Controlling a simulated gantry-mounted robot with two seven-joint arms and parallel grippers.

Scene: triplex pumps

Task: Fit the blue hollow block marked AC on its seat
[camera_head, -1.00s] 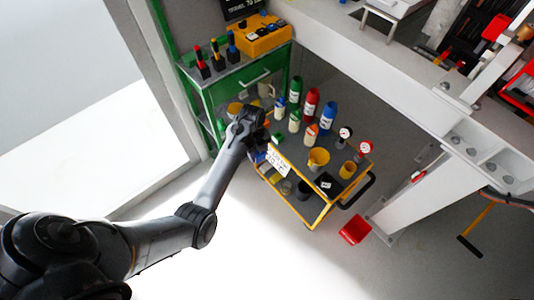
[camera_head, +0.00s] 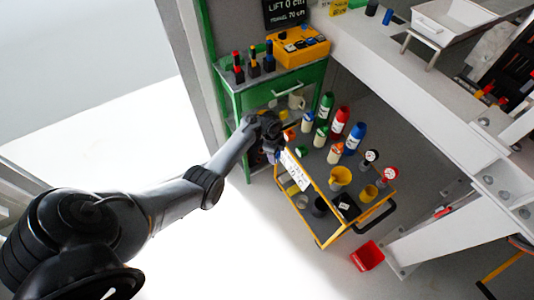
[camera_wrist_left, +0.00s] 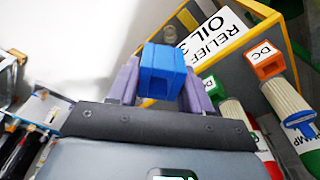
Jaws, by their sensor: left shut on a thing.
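The blue hollow block (camera_wrist_left: 162,72) is between the fingers of my left gripper (camera_wrist_left: 160,85) in the left wrist view. No AC mark is readable on the side I see. In the head view my left gripper (camera_head: 271,150) is at the left end of the yellow trolley (camera_head: 335,232), and the block is too small to make out clearly. I cannot tell which spot is its seat. My right gripper is not in view.
An orange block marked DC (camera_wrist_left: 267,60) tops a pale ribbed cylinder at the wrist view's right. A sign (camera_wrist_left: 215,36) stands behind. Several bottles, including a red one (camera_head: 340,123), and gauges stand on the trolley. A green cabinet (camera_head: 275,88) is behind it. Open floor lies in front.

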